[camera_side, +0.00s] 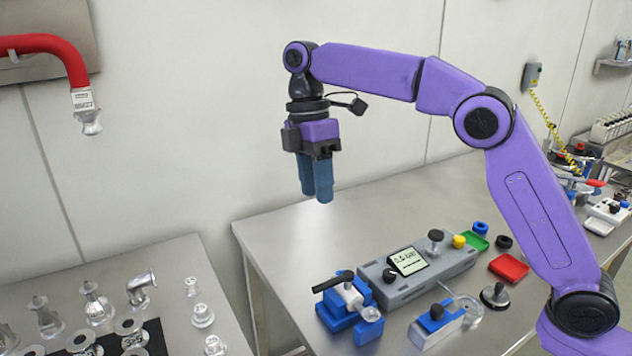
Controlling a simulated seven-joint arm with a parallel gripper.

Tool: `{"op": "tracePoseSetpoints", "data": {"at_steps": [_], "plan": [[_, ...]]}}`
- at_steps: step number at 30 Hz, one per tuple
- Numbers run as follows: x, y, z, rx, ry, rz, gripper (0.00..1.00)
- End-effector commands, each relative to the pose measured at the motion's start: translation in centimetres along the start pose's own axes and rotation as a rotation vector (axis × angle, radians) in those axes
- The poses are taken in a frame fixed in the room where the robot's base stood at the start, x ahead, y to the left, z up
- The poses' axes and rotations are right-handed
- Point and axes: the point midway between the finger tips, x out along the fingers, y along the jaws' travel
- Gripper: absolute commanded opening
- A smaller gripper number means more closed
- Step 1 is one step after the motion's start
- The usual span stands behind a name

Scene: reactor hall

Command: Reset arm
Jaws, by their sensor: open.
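My gripper (317,194) hangs pointing down from my purple arm, high above the far left part of the steel table (300,235). Its two blue fingers look close together from this angle, with nothing visible between them. Below and to the right of it, a grey device with a small display (408,262) stands on the table. The gripper is well clear of the device and the table top.
A left table (200,262) holds several metal fittings. A red hose (62,48) hangs at upper left.

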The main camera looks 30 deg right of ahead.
Motion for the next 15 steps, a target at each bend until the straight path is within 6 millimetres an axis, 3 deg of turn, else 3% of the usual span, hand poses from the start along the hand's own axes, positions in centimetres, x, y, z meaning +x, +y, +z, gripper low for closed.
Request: {"op": "tracePoseSetpoints", "data": {"at_steps": [15], "plan": [[0.12, -0.32, 0.03, 0.006, -0.001, 0.003, 0.41]]}}
